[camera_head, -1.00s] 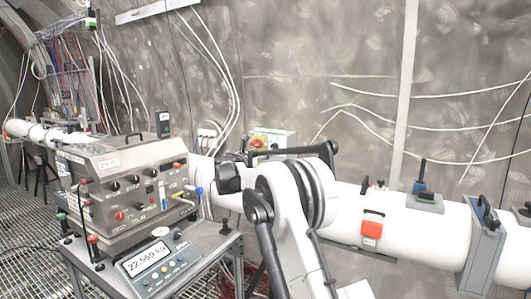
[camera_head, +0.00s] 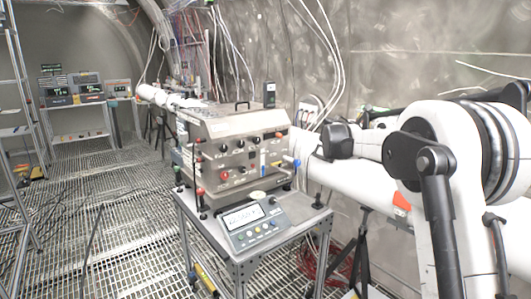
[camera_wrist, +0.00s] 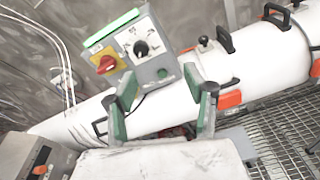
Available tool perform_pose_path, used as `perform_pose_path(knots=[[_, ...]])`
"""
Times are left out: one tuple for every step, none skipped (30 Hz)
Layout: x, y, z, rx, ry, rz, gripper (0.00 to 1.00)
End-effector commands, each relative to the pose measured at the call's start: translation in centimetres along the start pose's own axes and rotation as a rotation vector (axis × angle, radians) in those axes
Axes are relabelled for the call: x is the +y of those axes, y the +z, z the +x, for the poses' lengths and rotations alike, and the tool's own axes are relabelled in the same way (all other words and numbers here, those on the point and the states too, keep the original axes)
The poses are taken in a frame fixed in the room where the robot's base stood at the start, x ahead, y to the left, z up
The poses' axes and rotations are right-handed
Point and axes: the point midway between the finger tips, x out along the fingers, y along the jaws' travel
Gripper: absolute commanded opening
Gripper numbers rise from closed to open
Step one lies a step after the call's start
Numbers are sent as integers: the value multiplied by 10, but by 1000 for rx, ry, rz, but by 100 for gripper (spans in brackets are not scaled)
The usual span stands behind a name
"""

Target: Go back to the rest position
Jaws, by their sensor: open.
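My gripper (camera_wrist: 160,82) shows in the wrist view with its two green-and-grey fingers spread apart. Nothing sits between the fingers. Beyond the fingertips is a grey-green control box (camera_wrist: 150,46) with a red-and-yellow rotary switch and a black knob. I cannot tell how far the box is from the fingers. In the head view my arm fills the right side, and I cannot make out my gripper there.
A steel instrument box (camera_head: 232,150) stands on a metal cart (camera_head: 322,215) beside a scale display (camera_head: 252,222). A white pipe (camera_wrist: 245,65) runs along the wall. Red cables (camera_head: 318,262) lie under it.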

Motion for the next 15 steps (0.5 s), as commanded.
perform_pose_path(knots=[[-10,5,-12,28,-6,56,48],[-16,7,-18,46,-10,94,48],[-23,10,-27,69,-17,144,48],[-29,11,-34,88,-23,182,48],[-35,13,-41,105,-29,219,48],[-43,14,-50,128,-37,268,48],[-49,16,-58,145,-44,305,48],[-55,16,-65,163,-52,343,48],[-64,17,-75,186,-62,393,48],[-70,18,-82,203,-71,430,48],[-77,18,-90,219,-79,466,48],[-86,18,-100,242,-91,515,48],[-92,18,-108,258,-101,552,48],[-99,17,-116,275,-112,589,48],[-108,17,-127,297,-126,638,48]])
